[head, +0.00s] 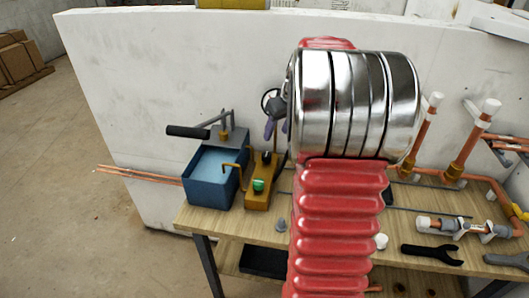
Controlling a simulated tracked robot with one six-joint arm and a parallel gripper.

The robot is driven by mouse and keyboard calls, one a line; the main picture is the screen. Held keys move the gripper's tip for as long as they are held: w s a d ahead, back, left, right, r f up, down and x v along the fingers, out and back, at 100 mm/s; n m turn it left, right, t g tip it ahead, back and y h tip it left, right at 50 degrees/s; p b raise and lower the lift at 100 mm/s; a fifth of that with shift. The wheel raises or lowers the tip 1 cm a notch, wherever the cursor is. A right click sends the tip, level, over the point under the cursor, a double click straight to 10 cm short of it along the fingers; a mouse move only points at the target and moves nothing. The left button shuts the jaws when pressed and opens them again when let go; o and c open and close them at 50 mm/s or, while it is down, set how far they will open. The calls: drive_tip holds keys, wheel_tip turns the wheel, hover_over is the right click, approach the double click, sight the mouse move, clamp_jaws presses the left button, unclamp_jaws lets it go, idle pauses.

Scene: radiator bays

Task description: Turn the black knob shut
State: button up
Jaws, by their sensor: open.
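The black knob (265,157) sits at the far end of a mustard-yellow block (262,192) on the wooden bench. A green knob (258,185) sits on the same block, nearer to me. My gripper (277,130) shows small and partly hidden at the left edge of my chrome-ringed arm. Its two purple-grey fingers point down and stand apart, open and empty. In the picture they are just above the black knob; I cannot tell the exact gap in depth. Beside the block is a blue water tank (205,185) with a black-gripped pump lever (190,132).
The bench (230,222) stands against a white wall (160,80). Copper pipes (470,140) with white caps rise at the right, and a black wrench (432,254) lies in front. My red arm hides the bench's middle.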

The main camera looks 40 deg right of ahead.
sight(267, 154)
idle(0.3)
drive_tip(key=x, duration=1.3)
drive_tip(key=shift+f, duration=0.45)
